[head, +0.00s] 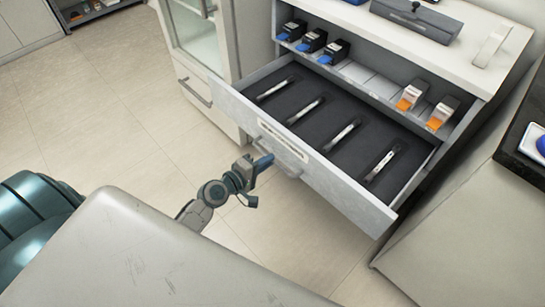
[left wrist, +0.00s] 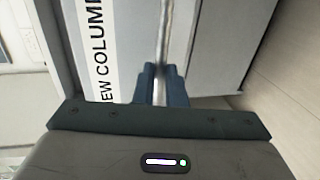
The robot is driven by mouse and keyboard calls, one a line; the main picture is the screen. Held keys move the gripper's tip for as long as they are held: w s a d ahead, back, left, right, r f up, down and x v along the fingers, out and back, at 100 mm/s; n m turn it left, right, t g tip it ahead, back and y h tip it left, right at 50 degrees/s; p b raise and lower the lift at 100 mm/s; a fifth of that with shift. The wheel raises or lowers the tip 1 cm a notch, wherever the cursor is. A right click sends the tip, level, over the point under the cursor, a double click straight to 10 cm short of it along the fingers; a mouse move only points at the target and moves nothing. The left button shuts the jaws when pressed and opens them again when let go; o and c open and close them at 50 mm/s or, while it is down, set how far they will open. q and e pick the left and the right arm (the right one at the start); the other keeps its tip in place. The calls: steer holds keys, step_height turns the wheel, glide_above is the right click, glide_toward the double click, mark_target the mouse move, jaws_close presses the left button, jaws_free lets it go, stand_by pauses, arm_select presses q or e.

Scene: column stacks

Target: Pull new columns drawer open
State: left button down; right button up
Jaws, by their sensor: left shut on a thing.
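The new columns drawer (head: 340,186) is pulled out from the white cabinet, and several thin columns lie in slots on its dark liner. Its front carries a label reading "EW COLUM" (left wrist: 97,50) in the left wrist view; the rest of the label is out of frame. My left gripper (head: 266,162) is at the drawer's front, shut on the drawer handle (head: 285,157). In the left wrist view the gripper's fingers (left wrist: 161,84) close around the handle bar (left wrist: 164,45). My right gripper is in neither view.
Blue-tipped cartridges (head: 312,41) and orange-tipped cartridges (head: 410,96) stand on the shelf above the drawer. A dark case (head: 418,18) lies on the cabinet top. A glass-doored cabinet (head: 199,40) stands to the left. Tiled floor (head: 120,110) is clear at left.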

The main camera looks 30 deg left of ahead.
arm_select(q)
steer(key=shift+s, duration=0.1)
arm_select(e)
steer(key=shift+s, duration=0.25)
arm_select(q)
steer(key=c, duration=1.5)
jaws_free()
steer(key=shift+a, duration=0.1)
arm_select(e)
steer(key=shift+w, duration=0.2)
